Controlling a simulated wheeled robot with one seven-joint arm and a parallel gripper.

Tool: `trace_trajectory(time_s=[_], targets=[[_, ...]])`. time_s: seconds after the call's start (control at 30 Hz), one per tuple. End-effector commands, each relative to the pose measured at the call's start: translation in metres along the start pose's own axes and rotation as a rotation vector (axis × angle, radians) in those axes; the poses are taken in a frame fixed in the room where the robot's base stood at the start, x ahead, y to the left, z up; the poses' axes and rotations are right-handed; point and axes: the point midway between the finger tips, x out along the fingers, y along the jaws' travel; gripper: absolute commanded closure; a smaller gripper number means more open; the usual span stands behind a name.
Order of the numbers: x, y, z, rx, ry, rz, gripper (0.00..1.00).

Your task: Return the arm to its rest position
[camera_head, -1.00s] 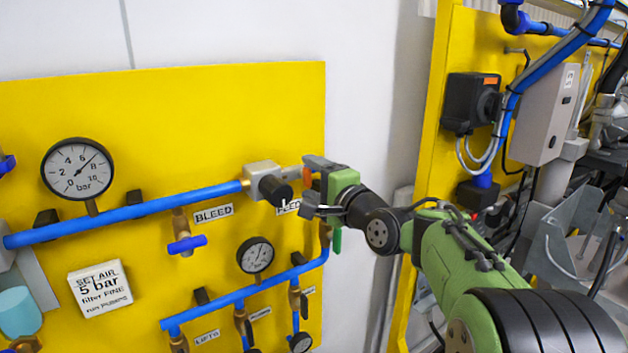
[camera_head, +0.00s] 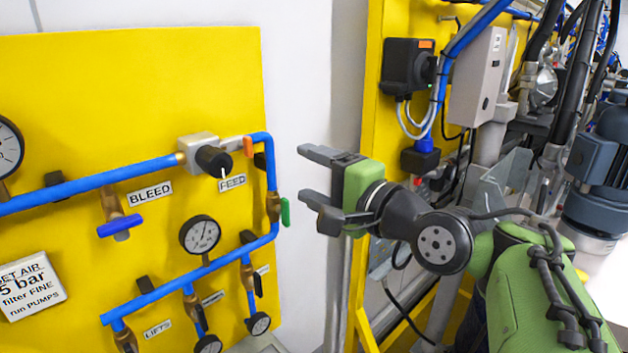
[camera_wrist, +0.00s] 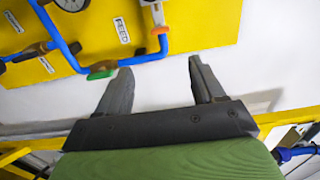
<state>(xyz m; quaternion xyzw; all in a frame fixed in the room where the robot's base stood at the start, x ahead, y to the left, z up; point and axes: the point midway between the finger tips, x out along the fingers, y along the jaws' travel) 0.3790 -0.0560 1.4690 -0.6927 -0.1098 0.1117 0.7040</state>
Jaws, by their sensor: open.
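My gripper (camera_head: 308,181) is open and empty, its two dark fingers pointing left toward the yellow air panel (camera_head: 120,90). It stands in front of the white wall, to the right of the panel, apart from the black feed knob (camera_head: 213,161) and the green handle (camera_head: 285,212). In the wrist view my gripper (camera_wrist: 158,82) shows both fingers spread with only white wall between them. The green handle (camera_wrist: 101,74) lies just beyond the left finger there. My green arm reaches in from the lower right.
A second yellow panel (camera_head: 372,130) with a black switch box (camera_head: 408,66) and a grey cabinet (camera_head: 478,75) stands behind my arm. A blue motor (camera_head: 605,165) is at the far right. White wall (camera_head: 310,90) lies clear between the panels.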

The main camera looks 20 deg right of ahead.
Motion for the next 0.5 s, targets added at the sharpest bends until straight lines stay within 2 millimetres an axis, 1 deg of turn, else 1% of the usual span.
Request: trace_trajectory(time_s=[0.37, 0.43, 0.47, 0.5], targets=[[0.001, -0.001, 0.000, -0.001, 0.000, 0.001, 0.32], [0.002, 0.005, 0.008, -0.040, -0.006, 0.032, 0.32], [0.002, 0.013, 0.015, -0.082, -0.012, 0.064, 0.32], [0.002, 0.027, 0.029, -0.169, -0.026, 0.130, 0.32]])
